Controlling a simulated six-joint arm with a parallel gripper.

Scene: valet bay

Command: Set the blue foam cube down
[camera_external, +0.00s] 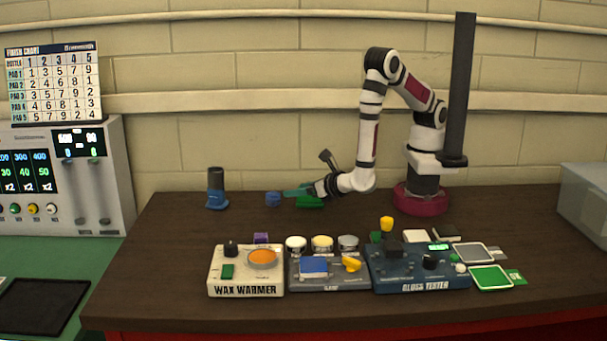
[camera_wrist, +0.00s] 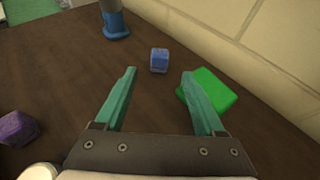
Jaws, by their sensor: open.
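The blue foam cube (camera_external: 273,199) rests on the dark table near the wall. In the wrist view the cube (camera_wrist: 159,60) lies just beyond the fingertips, roughly midway between their lines. My gripper (camera_external: 291,192) has green fingers and is low over the table, to the right of the cube. In the wrist view my gripper (camera_wrist: 159,72) is open, with nothing between its fingers.
A green block (camera_external: 310,202) lies beside and partly under the right finger. A dark cylinder on a blue base (camera_external: 216,190) stands left of the cube. A purple cube (camera_external: 261,238) sits behind the wax warmer (camera_external: 245,290). Bare tabletop surrounds the blue cube.

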